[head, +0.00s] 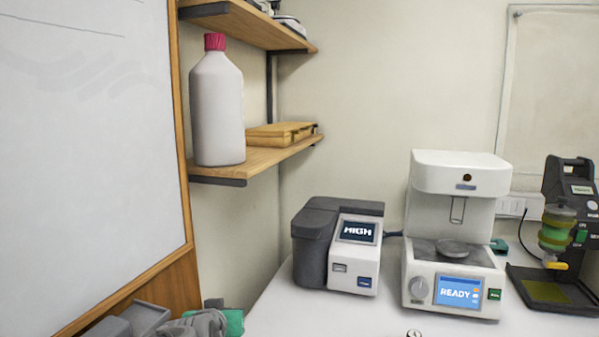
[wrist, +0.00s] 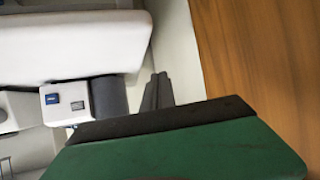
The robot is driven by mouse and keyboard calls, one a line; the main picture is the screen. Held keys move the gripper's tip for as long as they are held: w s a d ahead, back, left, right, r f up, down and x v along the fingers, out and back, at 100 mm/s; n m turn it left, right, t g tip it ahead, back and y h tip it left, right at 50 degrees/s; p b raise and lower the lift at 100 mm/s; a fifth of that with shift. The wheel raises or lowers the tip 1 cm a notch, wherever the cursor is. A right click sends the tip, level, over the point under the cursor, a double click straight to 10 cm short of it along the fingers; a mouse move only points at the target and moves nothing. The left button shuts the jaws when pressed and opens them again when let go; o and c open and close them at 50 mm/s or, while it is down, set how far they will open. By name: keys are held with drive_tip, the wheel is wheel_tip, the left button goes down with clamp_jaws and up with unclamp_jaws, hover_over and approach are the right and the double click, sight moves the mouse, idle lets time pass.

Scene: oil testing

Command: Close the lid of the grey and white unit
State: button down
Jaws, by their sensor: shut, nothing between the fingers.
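The grey and white unit (head: 340,245) stands on the white bench in the head view, left of the white READY machine. Its screen reads HIGH. Its dark grey lid (head: 343,206) looks flat on top; I see no gap. In the wrist view part of the unit (wrist: 75,103) shows, with its blue button, slot and dark grey side. My gripper (wrist: 158,91) is shut and empty, its dark fingers apart from the unit. In the head view my arm shows at the bottom left edge, lower than and left of the unit; the fingertips are not clear there.
The READY machine (head: 455,235) stands close on the unit's right. A black device (head: 556,296) is at the far right. A wooden shelf (head: 262,158) with a large bottle (head: 217,108) is above left. A whiteboard (head: 85,130) is at left. Front bench is mostly clear.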

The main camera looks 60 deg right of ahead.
drive_tip(key=s+d+r+m+g+h+p, duration=0.25)
drive_tip(key=s+d+r+p, duration=0.2)
drive_tip(key=r, duration=0.55)
drive_tip(key=s+d+r+m+g+h+p, duration=0.1)
drive_tip(key=s+d+r+m+h+p, duration=0.15)
drive_tip(key=s+d+r, duration=0.6)
drive_tip(key=w+d+f+p, duration=0.4)
drive_tip(key=d, duration=0.3)
drive_tip(key=shift+w+d+n, duration=0.3)
drive_tip(key=shift+d, duration=0.1)
drive_tip(key=shift+t, duration=0.25)
wheel_tip(320, 180, down, 3)
drive_tip(key=h+b, duration=0.2)
drive_tip(key=b, duration=0.6)
drive_tip(key=shift+a+r, duration=0.1)
drive_tip(key=shift+a, duration=0.05)
